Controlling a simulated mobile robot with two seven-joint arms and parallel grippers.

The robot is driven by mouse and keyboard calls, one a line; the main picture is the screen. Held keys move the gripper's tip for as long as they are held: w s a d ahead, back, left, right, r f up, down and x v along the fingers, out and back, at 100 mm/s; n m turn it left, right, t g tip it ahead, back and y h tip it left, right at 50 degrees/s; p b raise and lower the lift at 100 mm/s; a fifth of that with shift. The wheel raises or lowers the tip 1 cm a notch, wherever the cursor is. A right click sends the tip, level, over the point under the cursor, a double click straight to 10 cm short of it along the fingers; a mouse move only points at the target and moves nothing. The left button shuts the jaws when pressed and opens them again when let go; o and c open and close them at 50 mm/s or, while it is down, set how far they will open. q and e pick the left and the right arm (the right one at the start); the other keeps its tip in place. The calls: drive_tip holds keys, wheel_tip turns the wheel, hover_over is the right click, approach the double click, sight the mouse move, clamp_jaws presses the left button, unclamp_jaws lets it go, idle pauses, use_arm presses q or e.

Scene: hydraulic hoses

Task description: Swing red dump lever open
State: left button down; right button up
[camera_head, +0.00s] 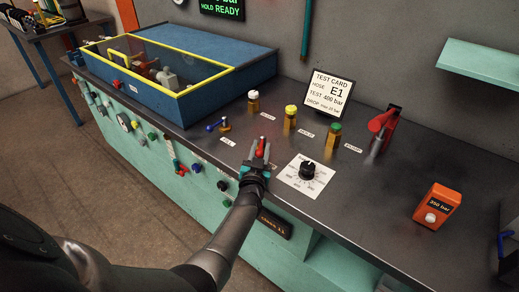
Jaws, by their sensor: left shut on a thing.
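The red lever (261,145) stands near the front edge of the bench, beside the round dial. My right gripper is not in view.
A blue-handled valve (224,126) stands left of my gripper. Brass posts with white (253,102), yellow (290,117) and green (333,135) caps stand behind. A black dial (307,169) is close on the right.

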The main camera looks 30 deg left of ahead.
use_arm(q)
drive_tip(key=shift+w+d+n+g+y, duration=0.15)
drive_tip(key=shift+d+n+g+y, duration=0.2)
drive_tip(key=shift+n+y, duration=0.4)
drive_tip(key=shift+y, duration=0.25)
drive_tip(key=c, duration=0.6)
unclamp_jaws()
drive_tip(key=shift+g+y, duration=0.25)
drive_tip(key=shift+y, duration=0.05)
drive_tip(key=shift+c, duration=0.2)
